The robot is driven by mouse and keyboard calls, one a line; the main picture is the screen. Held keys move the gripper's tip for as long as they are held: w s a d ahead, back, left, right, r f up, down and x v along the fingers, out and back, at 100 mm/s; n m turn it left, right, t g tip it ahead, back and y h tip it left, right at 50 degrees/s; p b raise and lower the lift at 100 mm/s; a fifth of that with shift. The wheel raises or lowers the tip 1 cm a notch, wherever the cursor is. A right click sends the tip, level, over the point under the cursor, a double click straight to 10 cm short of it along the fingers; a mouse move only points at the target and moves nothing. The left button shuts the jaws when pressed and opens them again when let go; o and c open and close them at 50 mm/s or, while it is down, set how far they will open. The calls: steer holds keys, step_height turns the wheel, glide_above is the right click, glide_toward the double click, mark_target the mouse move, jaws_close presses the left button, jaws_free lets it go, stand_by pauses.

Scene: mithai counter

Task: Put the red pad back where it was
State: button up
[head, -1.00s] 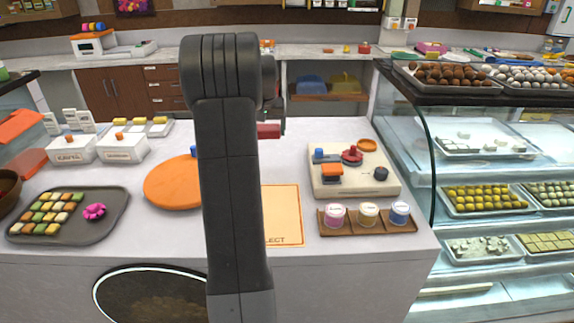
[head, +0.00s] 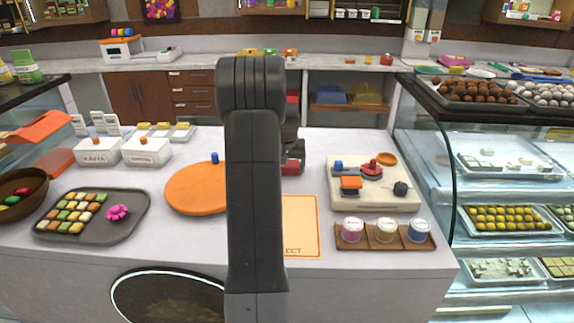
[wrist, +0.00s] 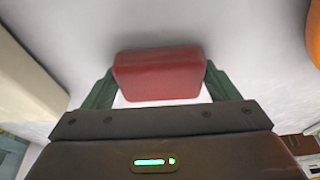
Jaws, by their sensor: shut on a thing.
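The red pad (wrist: 158,74) is between the green fingers of my gripper (wrist: 160,82) in the wrist view. My gripper is shut on it from both sides. In the head view the red pad (head: 292,167) shows just right of my arm, over the white counter (head: 310,146), between the orange round board and the beige station. My arm hides most of the gripper there. I cannot tell whether the pad touches the counter.
The beige station (head: 345,204) with small coloured parts stands at right, behind a wooden rack (head: 350,246) of three jars. The orange round board (head: 195,190) is left of my arm. An orange-edged sheet (head: 302,225) lies in front. A grey sweets tray (head: 110,228) is at left.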

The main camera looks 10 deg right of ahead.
steer(key=shift+f, duration=0.25)
steer(key=o, duration=0.9)
steer(key=shift+r, duration=0.1)
steer(key=shift+r, duration=0.3)
steer(key=b+v, duration=0.1)
steer(key=v, duration=1)
steer(key=shift+s+r, duration=0.15)
steer(key=shift+r, duration=0.2)
